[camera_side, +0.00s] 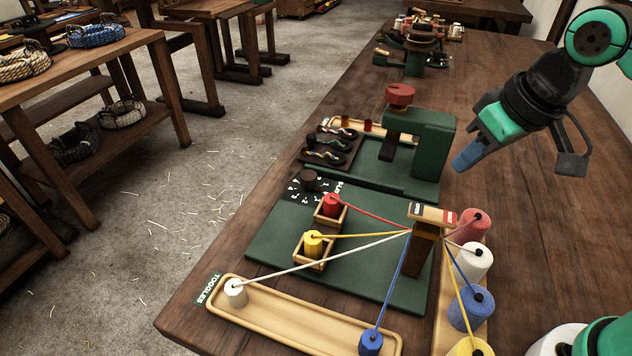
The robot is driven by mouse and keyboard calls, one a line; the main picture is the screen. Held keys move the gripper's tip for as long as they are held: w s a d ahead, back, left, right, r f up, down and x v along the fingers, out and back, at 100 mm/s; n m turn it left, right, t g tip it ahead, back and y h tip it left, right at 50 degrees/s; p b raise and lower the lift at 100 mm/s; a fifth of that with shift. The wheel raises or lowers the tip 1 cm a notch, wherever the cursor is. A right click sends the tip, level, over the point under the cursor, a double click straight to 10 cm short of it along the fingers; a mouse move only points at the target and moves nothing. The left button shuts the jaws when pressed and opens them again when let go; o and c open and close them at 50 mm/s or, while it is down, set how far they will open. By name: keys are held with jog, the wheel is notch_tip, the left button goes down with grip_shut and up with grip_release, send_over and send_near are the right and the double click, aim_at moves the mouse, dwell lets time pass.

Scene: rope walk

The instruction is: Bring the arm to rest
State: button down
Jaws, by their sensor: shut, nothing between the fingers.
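My gripper (468,159) hangs in the air over the right part of the wooden bench (535,200), to the right of a green press (425,140). Its blue fingertips are together and point down and to the left. It is shut and empty, and it appears apart from everything on the bench. My arm comes in from the upper right corner.
Cords run from a wooden post (422,245) to red (331,205), yellow (313,243), white (236,292) and blue (371,343) toggles. White and blue are at the toggle tray (290,315). Cord spools (470,262) stand right of the post. Bench beneath my gripper looks clear.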

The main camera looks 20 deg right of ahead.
jog(key=d+f+m+t, duration=0.1)
jog(key=d+f+t, duration=0.2)
jog(key=s+a+r+n+g, duration=0.3)
jog(key=s+a+r+g, duration=0.1)
jog(key=a+r+g, duration=0.4)
jog(key=shift+t+h, duration=0.3)
jog(key=shift+w+d+f, duration=0.1)
jog(key=shift+d+f, duration=0.15)
jog(key=shift+f, duration=0.6)
jog(key=shift+s+d+f, duration=0.1)
jog(key=shift+d+f, duration=0.1)
jog(key=shift+f, duration=0.6)
jog(key=shift+w+d+f, duration=0.1)
jog(key=shift+d+f, duration=0.15)
jog(key=shift+f, duration=0.6)
jog(key=shift+f, duration=1.45)
notch_tip(320, 180, up, 8)
dwell(0.7)
jog(key=shift+f, duration=0.1)
